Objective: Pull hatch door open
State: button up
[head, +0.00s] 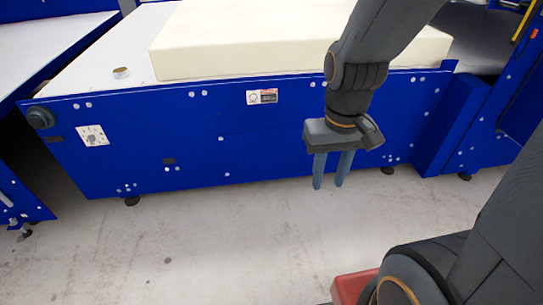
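My gripper (329,186) hangs from my dark grey arm in the right half of the head view. Its two blue-grey fingers point down with a narrow gap between them, and nothing shows in the gap. It is in front of the blue side of a long machine (220,139), with the fingertips over the floor in the picture. I cannot tell its distance from the panel. I cannot make out a hatch door or its handle in this view. The blue panel carries bolts, a label (262,97) and a dial plate (92,136).
A cream foam block (290,45) lies on the machine's white top, with a small tape roll (121,73) to its left. A dark round knob (40,118) juts from the left corner. Another blue machine stands at far right. The grey floor (200,240) in front is clear.

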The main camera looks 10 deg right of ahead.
aim_at(284, 149)
jog(key=k, duration=0.5)
jog(key=z, duration=1.6)
jog(key=i, duration=1.05)
jog(key=u, duration=2.15)
